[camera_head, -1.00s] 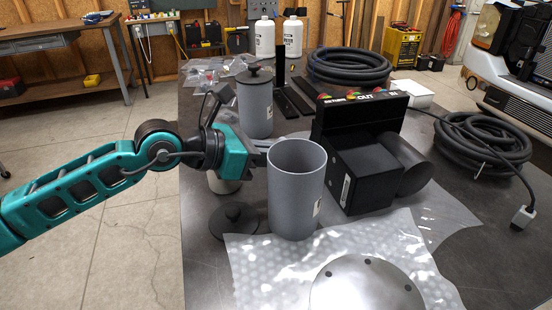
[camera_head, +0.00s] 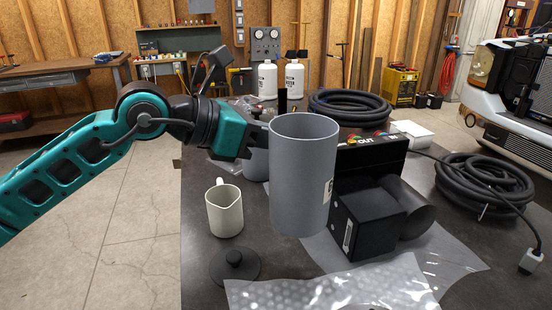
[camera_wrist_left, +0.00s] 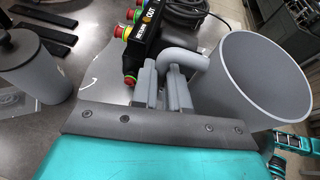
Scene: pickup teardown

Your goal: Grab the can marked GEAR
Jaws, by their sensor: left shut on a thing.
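A grey open-topped can (camera_head: 300,185) hangs above the dark table, with its label turned mostly to the right edge and unreadable. In the left wrist view the can (camera_wrist_left: 262,85) shows its open mouth and a curved grey handle. My left gripper (camera_wrist_left: 165,88) is shut on that handle at the can's side. In the head view my left gripper (camera_head: 262,128) reaches it from the left, and its fingers are mostly hidden. A second grey can (camera_head: 256,165) stands behind, partly hidden; it shows with a dark lid in the left wrist view (camera_wrist_left: 38,70). My right gripper is not in view.
A cream jug (camera_head: 225,212) and a dark lid (camera_head: 234,266) are on the table (camera_head: 200,285). A black box (camera_head: 370,218) with coloured buttons stands right of the can. Bubble wrap (camera_head: 340,290) lies in front. Coiled hoses (camera_head: 484,183) and white bottles (camera_head: 267,80) are farther back.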

